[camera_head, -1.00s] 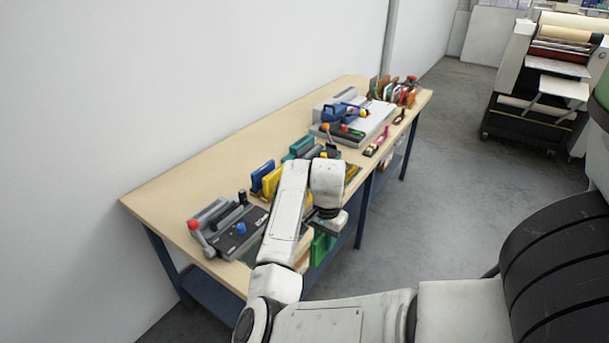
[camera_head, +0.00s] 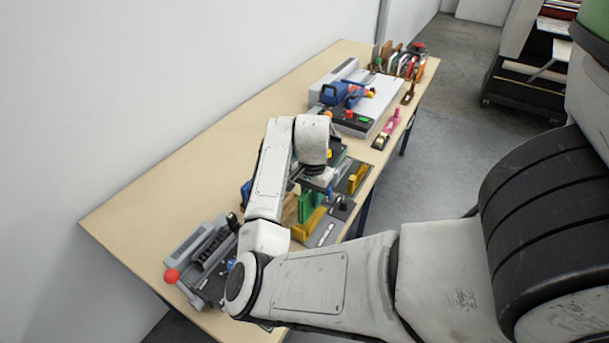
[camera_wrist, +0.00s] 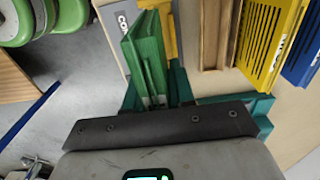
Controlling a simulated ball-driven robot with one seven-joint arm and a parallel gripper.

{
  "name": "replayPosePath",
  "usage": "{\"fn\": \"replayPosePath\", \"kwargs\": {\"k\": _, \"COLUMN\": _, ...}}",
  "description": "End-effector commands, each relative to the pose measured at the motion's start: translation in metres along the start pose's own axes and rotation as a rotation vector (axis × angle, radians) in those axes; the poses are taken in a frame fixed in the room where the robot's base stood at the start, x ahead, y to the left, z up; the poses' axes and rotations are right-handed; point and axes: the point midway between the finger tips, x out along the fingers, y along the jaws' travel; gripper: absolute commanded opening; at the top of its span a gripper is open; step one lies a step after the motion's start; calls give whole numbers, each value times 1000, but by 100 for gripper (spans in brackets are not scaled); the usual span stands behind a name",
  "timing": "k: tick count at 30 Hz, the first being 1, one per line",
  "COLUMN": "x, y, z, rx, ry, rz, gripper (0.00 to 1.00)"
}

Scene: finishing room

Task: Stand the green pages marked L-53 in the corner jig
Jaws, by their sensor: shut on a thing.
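The green pages (camera_wrist: 143,52) are shut in my gripper (camera_wrist: 157,90) and stick out beyond its fingers in the wrist view. In the head view the green pages (camera_head: 311,206) hang below my gripper (camera_head: 318,186), near the front edge of the bench. The corner jig, a grey plate (camera_wrist: 107,22) with a partly hidden label and a yellow fence (camera_wrist: 169,35), lies right by the pages. In the head view its plate (camera_head: 325,234) and yellow fence (camera_head: 308,223) show just in front of them. I cannot tell whether the pages touch the jig. The L-53 mark is not readable.
Wooden dividers (camera_wrist: 215,35), a yellow holder (camera_wrist: 268,40) and a blue one (camera_wrist: 304,55) stand beside the pages. A punch with a red knob (camera_head: 172,276) is at the bench's near end. A blue-handled machine (camera_head: 345,95) stands farther along. The bench's wall side is clear.

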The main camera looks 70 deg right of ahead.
Motion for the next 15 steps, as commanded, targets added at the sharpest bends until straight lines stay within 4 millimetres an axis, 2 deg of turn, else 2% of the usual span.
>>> {"fn": "replayPosePath", "kwargs": {"k": 8, "x": 10, "y": 0, "z": 0, "rx": 0, "ry": 0, "rz": 0, "gripper": 0}}
{"fn": "replayPosePath", "kwargs": {"k": 15, "x": 32, "y": 0, "z": 0, "rx": -1, "ry": 0, "rz": 0, "gripper": 0}}
